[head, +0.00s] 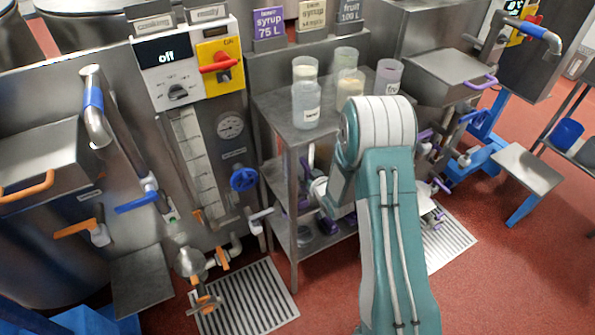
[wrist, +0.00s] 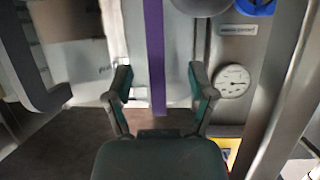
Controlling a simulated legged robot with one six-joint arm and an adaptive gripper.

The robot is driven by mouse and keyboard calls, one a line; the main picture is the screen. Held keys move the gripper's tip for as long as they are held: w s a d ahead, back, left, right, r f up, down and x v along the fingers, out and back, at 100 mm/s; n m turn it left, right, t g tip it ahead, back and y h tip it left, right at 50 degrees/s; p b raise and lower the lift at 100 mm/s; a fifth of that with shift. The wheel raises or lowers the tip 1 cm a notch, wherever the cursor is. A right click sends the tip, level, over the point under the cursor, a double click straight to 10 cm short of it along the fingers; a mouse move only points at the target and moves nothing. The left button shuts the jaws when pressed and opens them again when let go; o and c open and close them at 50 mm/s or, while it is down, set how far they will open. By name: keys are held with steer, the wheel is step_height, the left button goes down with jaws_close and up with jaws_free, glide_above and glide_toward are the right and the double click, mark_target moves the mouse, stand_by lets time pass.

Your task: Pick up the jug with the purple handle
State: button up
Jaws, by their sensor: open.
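In the wrist view a purple strip (wrist: 155,58), which looks like the jug's handle, runs upright between the two fingertips of my gripper (wrist: 160,84). The gripper is open, with a gap on both sides of the strip. A pale, whitish surface (wrist: 182,50) lies behind the strip and may be the jug's body; its outline is not clear. In the head view my arm reaches down to the steel stand's lower shelf. Purple parts (head: 325,222) show there, but the jug cannot be made out and my fingers are mostly hidden.
The steel stand (head: 276,108) carries several clear vessels on top. Its post and shelf edges are close around my gripper. A dial gauge (wrist: 234,80) shows at the right in the wrist view. A blue valve wheel (head: 243,178) is left of the stand. Floor grates (head: 245,298) lie below.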

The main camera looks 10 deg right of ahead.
steer(key=shift+d, duration=0.1)
jaws_close()
